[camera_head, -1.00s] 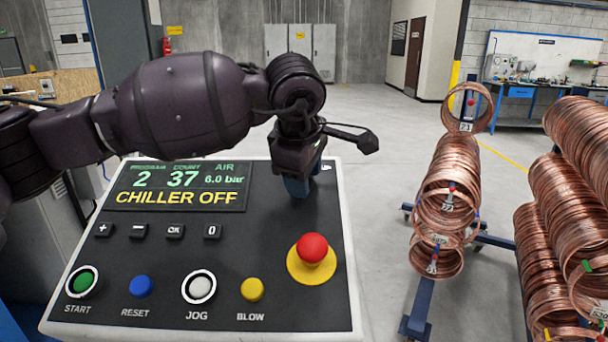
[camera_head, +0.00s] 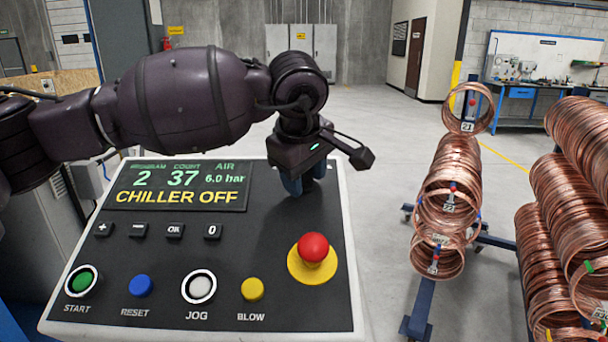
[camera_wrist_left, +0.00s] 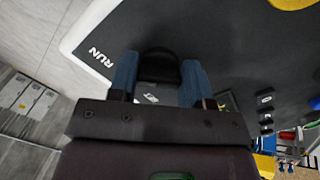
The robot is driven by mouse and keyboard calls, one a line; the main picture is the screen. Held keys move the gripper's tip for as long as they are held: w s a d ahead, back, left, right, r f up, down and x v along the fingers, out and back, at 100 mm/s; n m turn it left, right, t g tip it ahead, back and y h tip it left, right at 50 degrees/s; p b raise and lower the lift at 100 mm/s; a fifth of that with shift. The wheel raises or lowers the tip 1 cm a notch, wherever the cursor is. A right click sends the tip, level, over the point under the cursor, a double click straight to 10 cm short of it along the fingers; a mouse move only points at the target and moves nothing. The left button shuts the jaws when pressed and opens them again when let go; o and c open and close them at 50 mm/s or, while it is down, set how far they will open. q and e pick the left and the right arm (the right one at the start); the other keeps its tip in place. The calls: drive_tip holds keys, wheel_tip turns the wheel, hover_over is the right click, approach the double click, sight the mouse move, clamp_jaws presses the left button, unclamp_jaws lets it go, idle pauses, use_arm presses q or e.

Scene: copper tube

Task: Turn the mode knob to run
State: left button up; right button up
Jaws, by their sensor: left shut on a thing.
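My left gripper (camera_head: 300,187) points down at the upper right of the control panel (camera_head: 330,215). In the left wrist view its two blue fingers are shut on the black mode knob (camera_wrist_left: 158,65), one on each side. The white word RUN (camera_wrist_left: 101,57) shows on the panel just left of the fingers in that view. In the head view the gripper hides the knob. I cannot tell exactly which mark the knob points to. My right gripper is not in view.
A red emergency button (camera_head: 313,247) on a yellow base stands just below the gripper. The display (camera_head: 178,187) reads CHILLER OFF. Start (camera_head: 82,281), reset, jog and blow buttons line the front. Copper coils (camera_head: 450,190) hang on racks to the right.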

use_arm(q)
drive_tip(key=shift+r, duration=0.1)
drive_tip(key=o, duration=0.9)
drive_tip(key=v, duration=1)
drive_tip(key=shift+r+p, duration=0.3)
drive_tip(key=shift+r, duration=0.05)
drive_tip(key=shift+s+r, duration=0.1)
